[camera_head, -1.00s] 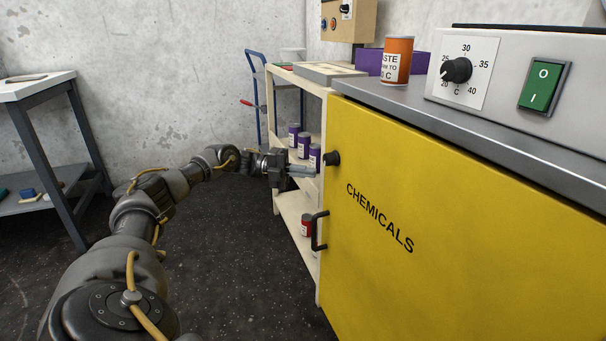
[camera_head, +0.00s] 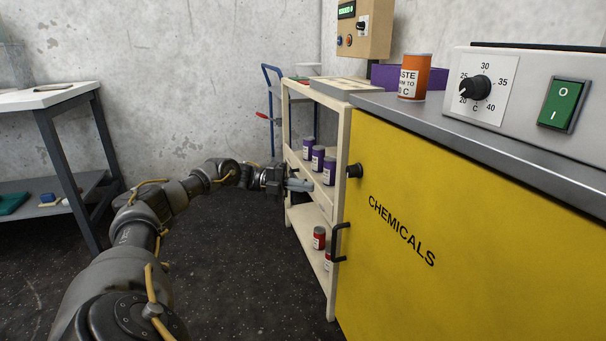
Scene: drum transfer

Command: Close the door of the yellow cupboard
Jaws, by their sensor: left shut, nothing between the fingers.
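The yellow cupboard door (camera_head: 455,235), marked CHEMICALS, fills the right of the head view. Its front looks flush under the grey worktop, with no gap that I can see. A black knob (camera_head: 355,171) and a black bar handle (camera_head: 339,242) sit at its left edge. My left gripper (camera_head: 306,185) is shut and empty. It is left of the knob, in front of the cream shelf unit, apart from the door in the picture. My right gripper is not in view.
The cream shelf unit (camera_head: 343,125) beside the cupboard holds purple cans (camera_head: 318,157) and red cans (camera_head: 319,238). An orange can (camera_head: 414,77) stands on the worktop (camera_head: 480,125). A grey table (camera_head: 45,98) is at left. The dark floor between is clear.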

